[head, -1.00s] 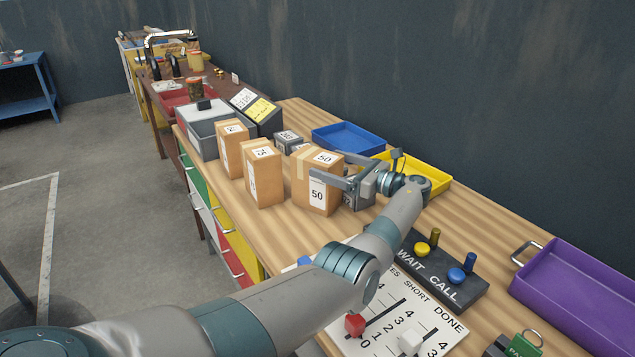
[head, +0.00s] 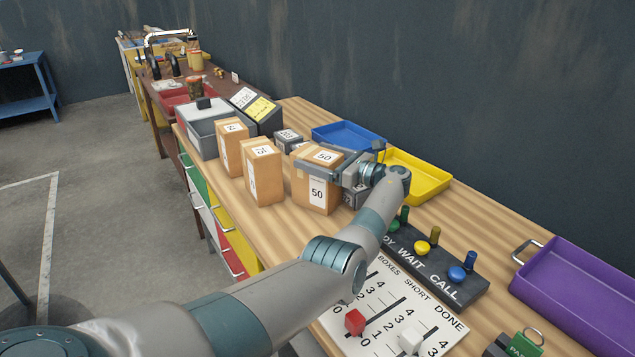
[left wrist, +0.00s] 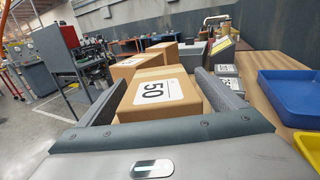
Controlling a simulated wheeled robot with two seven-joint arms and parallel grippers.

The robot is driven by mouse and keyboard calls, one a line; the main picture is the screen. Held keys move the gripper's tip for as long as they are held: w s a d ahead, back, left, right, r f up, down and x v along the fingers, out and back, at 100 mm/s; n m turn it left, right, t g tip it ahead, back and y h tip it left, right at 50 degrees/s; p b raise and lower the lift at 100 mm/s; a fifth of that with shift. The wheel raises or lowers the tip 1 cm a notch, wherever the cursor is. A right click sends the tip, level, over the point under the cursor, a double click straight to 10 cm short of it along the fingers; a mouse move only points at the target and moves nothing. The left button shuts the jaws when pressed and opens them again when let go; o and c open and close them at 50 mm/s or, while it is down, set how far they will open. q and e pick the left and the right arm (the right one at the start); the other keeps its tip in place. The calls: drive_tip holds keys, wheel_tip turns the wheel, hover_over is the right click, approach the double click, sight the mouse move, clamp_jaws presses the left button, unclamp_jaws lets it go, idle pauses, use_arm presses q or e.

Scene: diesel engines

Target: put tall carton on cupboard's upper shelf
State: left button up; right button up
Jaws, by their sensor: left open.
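Three brown cartons stand upright on the wooden bench. The nearest is a broad carton labelled 50 (head: 311,193); it also shows in the left wrist view (left wrist: 160,92). To its left stand a narrower carton (head: 264,178) and another slim carton (head: 229,150) behind that. My left gripper (head: 322,161) is open around the top of the 50 carton, one finger on each side. In the left wrist view its fingers (left wrist: 163,88) flank the carton closely; contact is unclear. The cupboard and its upper shelf cannot be made out. My right gripper is out of view.
A blue tray (head: 377,145) and a yellow tray (head: 441,184) lie behind the gripper. Small grey boxes (head: 287,137) stand behind the cartons. A button panel (head: 462,283), a counting board (head: 437,322) and a purple tray (head: 579,290) occupy the near bench.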

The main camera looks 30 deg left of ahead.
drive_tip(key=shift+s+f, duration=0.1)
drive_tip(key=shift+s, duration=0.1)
use_arm(q)
drive_tip(key=c, duration=1.9)
drive_tip(key=shift+r, duration=0.15)
drive_tip(key=shift+c, duration=1.3)
drive_tip(key=shift+r, duration=0.2)
drive_tip(key=shift+r, duration=0.2)
wheel_tip(320, 180, up, 4)
drive_tip(key=shift+r, duration=0.2)
wheel_tip(320, 180, up, 4)
drive_tip(key=shift+r+b, duration=0.25)
drive_tip(key=shift+b, duration=0.25)
drive_tip(key=shift+r, duration=0.15)
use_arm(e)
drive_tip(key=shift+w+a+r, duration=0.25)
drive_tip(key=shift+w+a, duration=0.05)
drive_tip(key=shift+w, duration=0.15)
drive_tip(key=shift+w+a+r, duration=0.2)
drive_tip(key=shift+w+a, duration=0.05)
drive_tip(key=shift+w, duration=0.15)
